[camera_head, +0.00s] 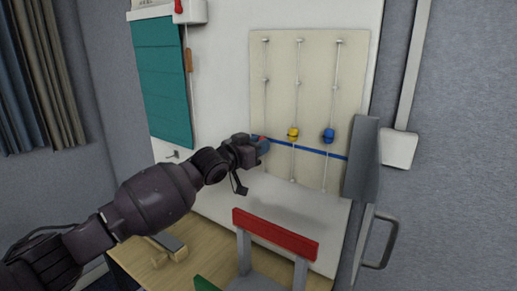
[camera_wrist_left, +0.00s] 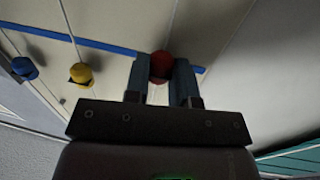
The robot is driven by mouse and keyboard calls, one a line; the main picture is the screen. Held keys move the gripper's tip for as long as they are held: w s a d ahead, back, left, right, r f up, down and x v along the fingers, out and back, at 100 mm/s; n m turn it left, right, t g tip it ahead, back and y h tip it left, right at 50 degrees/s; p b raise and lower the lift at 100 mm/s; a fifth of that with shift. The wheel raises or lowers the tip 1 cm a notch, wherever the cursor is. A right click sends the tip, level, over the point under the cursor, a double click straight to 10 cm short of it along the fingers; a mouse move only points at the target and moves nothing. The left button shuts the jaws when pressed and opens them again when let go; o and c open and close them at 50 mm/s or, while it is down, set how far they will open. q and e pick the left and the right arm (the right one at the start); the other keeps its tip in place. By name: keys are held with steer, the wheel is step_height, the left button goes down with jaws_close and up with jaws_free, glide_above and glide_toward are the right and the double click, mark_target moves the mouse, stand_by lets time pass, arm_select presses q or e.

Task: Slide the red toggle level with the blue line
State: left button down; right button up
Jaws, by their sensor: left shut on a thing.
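My left gripper (camera_head: 263,142) reaches the cream board (camera_head: 315,70) and is shut on the red toggle (camera_wrist_left: 161,66), which sits between its two fingers in the left wrist view. In the head view the fingers mostly hide the toggle. The blue line (camera_head: 309,150) runs across the board and slants down to the right. In the left wrist view the blue line (camera_wrist_left: 100,44) meets the fingers at the red toggle, which overlaps its level; the fingers hide the exact crossing. My right gripper is not in view.
The yellow toggle (camera_head: 293,133) and blue toggle (camera_head: 329,135) hang on neighbouring cords, just above the line. A teal panel (camera_head: 162,80) is at the left. A red-backed chair (camera_head: 275,233) stands below the board. A grey handle (camera_head: 382,245) is at the right.

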arm_select(q)
steer(key=c, duration=0.9)
jaws_free()
steer(key=shift+r, duration=0.2)
steer(key=shift+s+a+r+m+t, duration=0.5)
steer(key=shift+s+a+r+m, duration=0.85)
steer(key=shift+s+a, duration=2.6)
steer(key=s+a+f+n+t+y, duration=0.1)
steer(key=s+a+f+n+y, duration=0.25)
steer(key=f, duration=0.55)
steer(key=s+a+f+y, duration=0.2)
steer(key=s+a+f, duration=0.35)
steer(key=f, duration=0.35)
steer(key=s+a+f+n+t+y, duration=0.1)
steer(key=s+a+f+n+y, duration=0.2)
steer(key=s+f, duration=0.45)
steer(key=s+a+f+n+g+y, duration=0.1)
steer(key=s+a+f, duration=0.1)
steer(key=s+f, duration=0.4)
steer(key=s+a+f+n+g+y, duration=0.1)
steer(key=s+a+f+g, duration=0.1)
steer(key=s+f, duration=0.4)
steer(key=s+a+f+n+g+y, duration=0.1)
steer(key=s+a+f+y, duration=0.1)
steer(key=s+f, duration=0.4)
steer(key=shift+s+a+n+g, duration=0.35)
steer(key=shift+s+a, duration=0.25)
steer(key=shift+a, duration=0.2)
